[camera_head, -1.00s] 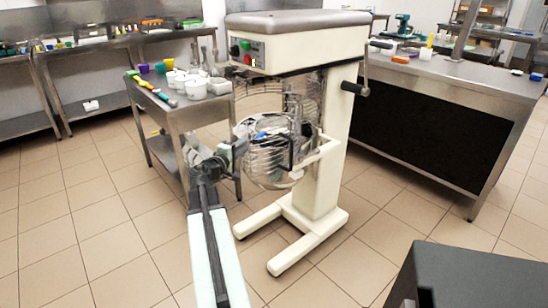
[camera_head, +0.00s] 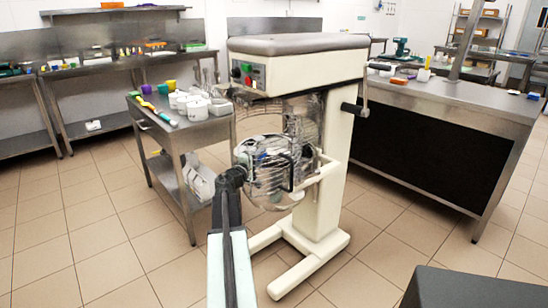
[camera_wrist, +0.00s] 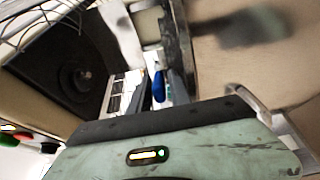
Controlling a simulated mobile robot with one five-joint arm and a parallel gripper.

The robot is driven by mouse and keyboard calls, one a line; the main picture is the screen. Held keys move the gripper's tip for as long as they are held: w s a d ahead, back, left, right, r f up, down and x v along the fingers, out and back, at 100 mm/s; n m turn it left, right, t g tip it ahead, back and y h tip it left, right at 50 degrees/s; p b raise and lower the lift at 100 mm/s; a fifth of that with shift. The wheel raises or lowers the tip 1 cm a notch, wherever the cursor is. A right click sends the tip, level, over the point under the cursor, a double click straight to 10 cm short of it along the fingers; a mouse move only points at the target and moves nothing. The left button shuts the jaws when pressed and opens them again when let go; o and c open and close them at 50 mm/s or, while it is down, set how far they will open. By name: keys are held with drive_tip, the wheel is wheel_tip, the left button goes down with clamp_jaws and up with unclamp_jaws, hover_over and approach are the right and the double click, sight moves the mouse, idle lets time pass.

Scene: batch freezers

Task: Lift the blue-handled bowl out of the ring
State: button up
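The steel bowl (camera_head: 275,192) sits below the wire guard of the cream mixer, at the middle of the head view. The cream ring support (camera_head: 322,172) is at its right side. A dark loop stands at the bowl's front. A small blue part (camera_wrist: 158,87) shows in the wrist view; I cannot tell if it is the bowl's handle. My gripper (camera_head: 258,166) overlaps the bowl's left side in the head view, and its fingers are hard to make out. The pale green housing fills the bottom of the wrist view. Whether the fingers touch anything cannot be seen.
The mixer (camera_head: 300,62) has a wide cream base on the tiled floor. A steel side table (camera_head: 190,135) with white tubs stands close on the left. A steel counter (camera_head: 450,92) stands on the right. A dark grey surface (camera_head: 470,288) is at the lower right.

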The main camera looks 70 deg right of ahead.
clamp_jaws()
drive_tip(key=shift+a, duration=0.1)
idle(1.2)
